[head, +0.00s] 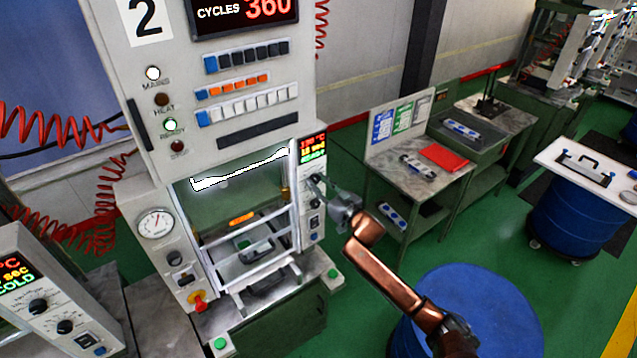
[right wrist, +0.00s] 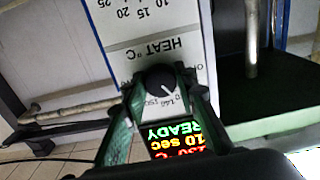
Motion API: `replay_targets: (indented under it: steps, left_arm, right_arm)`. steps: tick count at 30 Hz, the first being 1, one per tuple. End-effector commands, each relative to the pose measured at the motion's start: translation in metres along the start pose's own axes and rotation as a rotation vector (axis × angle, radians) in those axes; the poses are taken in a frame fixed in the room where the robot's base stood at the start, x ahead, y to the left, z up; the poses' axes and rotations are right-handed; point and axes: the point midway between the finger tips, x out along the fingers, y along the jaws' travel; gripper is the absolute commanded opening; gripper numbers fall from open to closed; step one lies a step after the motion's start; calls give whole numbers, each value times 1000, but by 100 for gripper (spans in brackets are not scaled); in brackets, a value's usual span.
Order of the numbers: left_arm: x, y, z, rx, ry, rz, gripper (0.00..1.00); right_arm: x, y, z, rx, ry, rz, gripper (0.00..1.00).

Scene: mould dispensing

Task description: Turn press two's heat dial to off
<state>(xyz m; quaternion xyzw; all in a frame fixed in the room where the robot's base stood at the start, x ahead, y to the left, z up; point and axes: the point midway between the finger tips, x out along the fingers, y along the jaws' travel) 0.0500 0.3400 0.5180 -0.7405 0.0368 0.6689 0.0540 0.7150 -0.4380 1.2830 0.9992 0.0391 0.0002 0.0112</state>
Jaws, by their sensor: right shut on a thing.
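Press two (head: 170,100) stands at left centre of the head view under a "2" plate (head: 148,17). Its narrow panel on the right carries a lit display and black dials. My right gripper (head: 322,183) reaches this panel from the right. In the right wrist view, upside down, the heat dial (right wrist: 159,77) is a round black knob on a white panel marked "HEAT °C". The fingers (right wrist: 158,88) are shut on it from both sides. Its white mark points down and right, towards the printed temperature numbers. The lit display (right wrist: 176,138) reads READY and 10 sec. My left gripper is out of view.
Another press panel (head: 45,295), reading COLD, stands at lower left. A blue drum (head: 470,310) stands at lower right near my right arm. A side table (head: 400,178) with a red item (head: 443,157) is right of the press. Green floor lies between.

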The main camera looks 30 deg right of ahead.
Motion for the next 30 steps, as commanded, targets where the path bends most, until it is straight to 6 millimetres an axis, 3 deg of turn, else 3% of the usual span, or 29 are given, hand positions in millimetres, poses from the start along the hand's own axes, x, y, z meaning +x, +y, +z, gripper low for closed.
replay_targets:
  steps: [8, 30]
  left_arm:
    - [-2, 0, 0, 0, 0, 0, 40]
    - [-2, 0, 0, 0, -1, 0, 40]
  right_arm:
    - [0, 1, -1, -140, 0, 1, 2]
    - [0, 2, -1, -803, 1, 0, 2]
